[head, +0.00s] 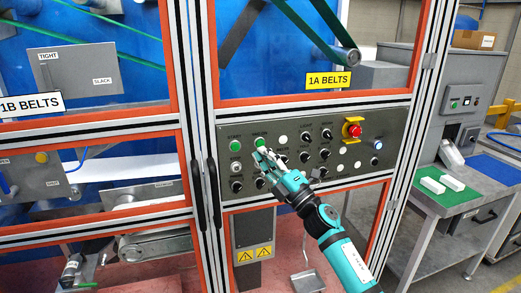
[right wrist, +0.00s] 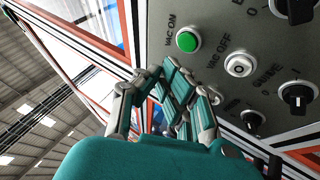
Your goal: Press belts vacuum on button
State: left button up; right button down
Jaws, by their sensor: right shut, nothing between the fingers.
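The green VAC ON button (right wrist: 187,41) sits on the grey control panel (right wrist: 215,20) in the right wrist view. It appears to be the second green button (head: 260,142) in the head view. My right gripper (head: 262,157) is shut and empty in front of the panel, just below that button. In the right wrist view its fingertips (right wrist: 165,75) are below and left of the button, and I cannot see them touch it. The white VAC OFF button (right wrist: 238,65) is beside VAC ON; in the head view my fingers hide it. My left gripper is not in view.
Another green button labelled START (head: 236,145) is left of the VAC ON button. Black knobs (head: 305,137) and a red emergency stop (head: 354,131) are on the panel. A grey workbench (head: 430,205) with white blocks stands at the right.

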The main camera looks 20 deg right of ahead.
jog(key=shift+w+b, duration=0.35)
jog(key=shift+w, duration=0.6)
dwell(0.8)
jog(key=shift+w, duration=0.4)
jog(key=shift+w+b, duration=0.45)
jog(key=shift+b, duration=0.15)
dwell(0.4)
jog(key=shift+s+r, duration=0.1)
jog(key=shift+s+p, duration=0.5)
jog(key=shift+s, duration=0.3)
